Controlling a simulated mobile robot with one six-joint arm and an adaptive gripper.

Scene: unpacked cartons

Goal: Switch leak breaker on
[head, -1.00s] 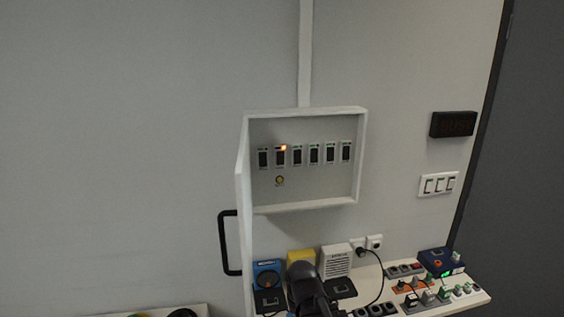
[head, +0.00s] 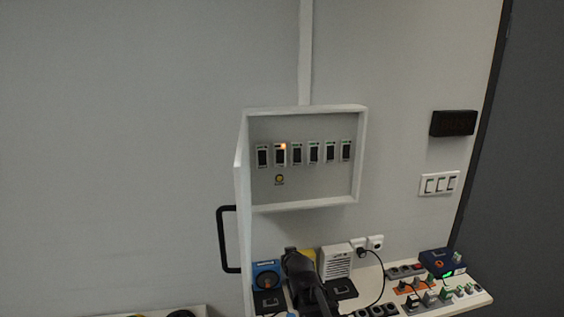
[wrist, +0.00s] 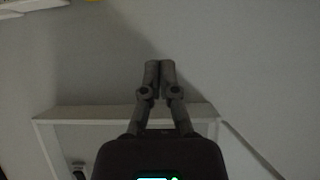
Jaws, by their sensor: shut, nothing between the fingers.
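The open breaker box (head: 362,158) hangs on the wall in the head view, with a row of several dark breaker switches. The second breaker from the left (head: 280,156) has an orange light above it; those to its right show green lights. Labels are too small to read, so I cannot tell which is the leak breaker. A round yellow button (head: 280,179) sits below the row. My gripper (wrist: 160,68) is shut and empty in the wrist view, with a white frame (wrist: 75,114) behind it. In the head view my dark arm is below the box; its fingertips cannot be made out.
The box door (head: 241,190) stands open on the left, with a black handle (head: 228,240). Below, a crowded shelf holds a blue device (head: 265,273), a white speaker-like box (head: 336,261) and a plugged cable. The wall left of the door is clear.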

